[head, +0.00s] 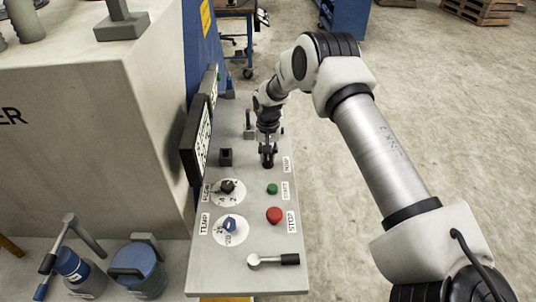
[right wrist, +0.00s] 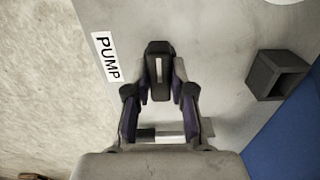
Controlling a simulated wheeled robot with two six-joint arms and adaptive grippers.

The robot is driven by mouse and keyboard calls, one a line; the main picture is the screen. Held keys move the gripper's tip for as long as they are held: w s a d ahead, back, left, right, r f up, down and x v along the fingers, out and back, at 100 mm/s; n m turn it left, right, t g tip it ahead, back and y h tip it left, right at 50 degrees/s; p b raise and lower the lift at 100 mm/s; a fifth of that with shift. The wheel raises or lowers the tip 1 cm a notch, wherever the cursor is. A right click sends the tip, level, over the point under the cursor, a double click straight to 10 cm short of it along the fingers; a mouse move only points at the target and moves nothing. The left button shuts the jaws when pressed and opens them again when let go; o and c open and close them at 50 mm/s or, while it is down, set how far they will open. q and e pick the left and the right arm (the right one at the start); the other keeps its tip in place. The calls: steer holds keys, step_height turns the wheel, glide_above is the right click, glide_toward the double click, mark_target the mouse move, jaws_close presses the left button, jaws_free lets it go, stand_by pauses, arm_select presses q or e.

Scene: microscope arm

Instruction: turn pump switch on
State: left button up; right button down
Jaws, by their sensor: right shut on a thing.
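The pump switch is a black lever with a pale stripe (right wrist: 159,60), beside the white PUMP label (right wrist: 105,57) in the right wrist view. My right gripper (right wrist: 159,92) has one finger on each side of the lever and is shut on it. In the head view, my right gripper (head: 268,150) points down onto the panel beside the PUMP label (head: 287,164), and it largely hides the switch. My left gripper is not in view.
The grey panel (head: 225,270) carries a green START button (head: 272,189), a red STOP button (head: 274,215), a FLOW knob (head: 227,186), a blue TEMP knob (head: 230,224) and a lever (head: 272,260). A dark square socket (right wrist: 277,75) stands near the gripper. Open floor lies to the right.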

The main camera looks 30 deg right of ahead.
steer(key=c, duration=1)
jaws_free()
steer(key=shift+f, duration=0.15)
step_height(320, 180, up, 12)
steer(key=shift+f, duration=0.1)
